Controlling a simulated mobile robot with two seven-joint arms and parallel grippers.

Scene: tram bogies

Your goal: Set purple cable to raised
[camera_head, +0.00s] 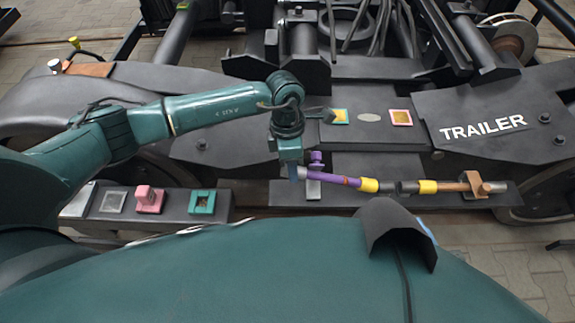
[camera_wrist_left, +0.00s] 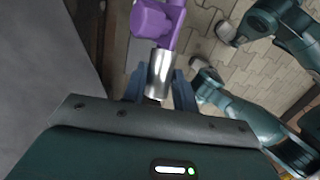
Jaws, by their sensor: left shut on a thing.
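The purple cable (camera_head: 335,179) lies along the dark lower beam, running right from my left gripper to a yellow band. My left gripper (camera_head: 294,174) points down at the cable's left end, shut on its silver metal end (camera_head: 303,173). In the left wrist view the blue-grey fingers (camera_wrist_left: 160,92) sit on both sides of that silver cylinder (camera_wrist_left: 159,70), with a purple part (camera_wrist_left: 158,22) beyond it. A small purple clamp (camera_head: 316,160) stands just behind the cable's left end. My right gripper does not show.
To the right, dark connectors (camera_head: 407,187), a second yellow band (camera_head: 428,187) and a copper cable (camera_head: 455,187) lead to a copper block (camera_head: 475,185). A left ledge holds a pink block (camera_head: 149,199) and a teal square (camera_head: 202,202). A TRAILER plate (camera_head: 490,100) is at right.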

